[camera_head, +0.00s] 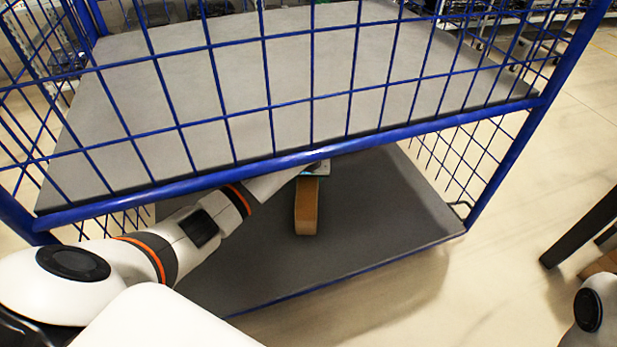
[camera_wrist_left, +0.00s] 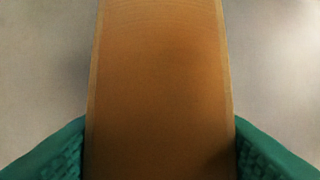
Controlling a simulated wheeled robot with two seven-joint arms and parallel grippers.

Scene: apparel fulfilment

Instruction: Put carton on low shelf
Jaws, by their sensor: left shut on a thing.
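The carton (camera_head: 306,206) is a narrow brown box in the head view, over the grey low shelf (camera_head: 375,205) of the blue wire cart. My left arm reaches in under the upper shelf, and my left gripper (camera_head: 313,170) is at the carton's far, upper end, partly hidden by the cart's blue bar. In the left wrist view the carton (camera_wrist_left: 160,85) fills the middle, with the green finger pads (camera_wrist_left: 160,150) shut on its two sides. I cannot tell whether the carton touches the shelf. My right gripper is not in view.
The cart's grey upper shelf (camera_head: 240,90) and blue mesh front sit directly above my left arm. A blue side post (camera_head: 510,150) stands at the right. The low shelf is bare around the carton. A dark table leg (camera_head: 580,230) is at the far right.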

